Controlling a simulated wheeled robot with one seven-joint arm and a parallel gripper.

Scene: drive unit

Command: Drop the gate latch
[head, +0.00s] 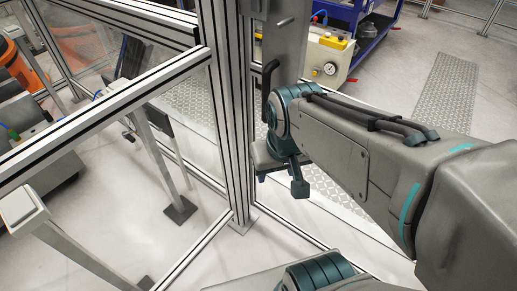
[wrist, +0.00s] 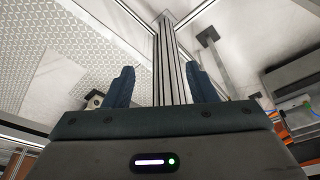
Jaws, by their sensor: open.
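A grey metal plate (head: 284,48) with a short protruding pin (head: 287,21) stands beside the aluminium post. A black handle (head: 267,76) rises at its lower left; I take these to be the gate latch parts, though my arm hides what lies below. My gripper (head: 281,182) is low beside the post, below the black handle and apart from it, partly hidden by my wrist. In the wrist view my gripper (wrist: 162,82) has its two dark blue fingers spread, with nothing held between them. The post (wrist: 168,60) shows beyond the gap. I cannot make out the latch there.
Framed clear fence panels (head: 100,115) meet the post (head: 231,110) on the left. An orange machine (head: 20,65) is behind them. A blue cart (head: 365,25) and a yellow-topped unit with a gauge (head: 325,55) stand behind my arm. Open floor (head: 395,75) lies at the right.

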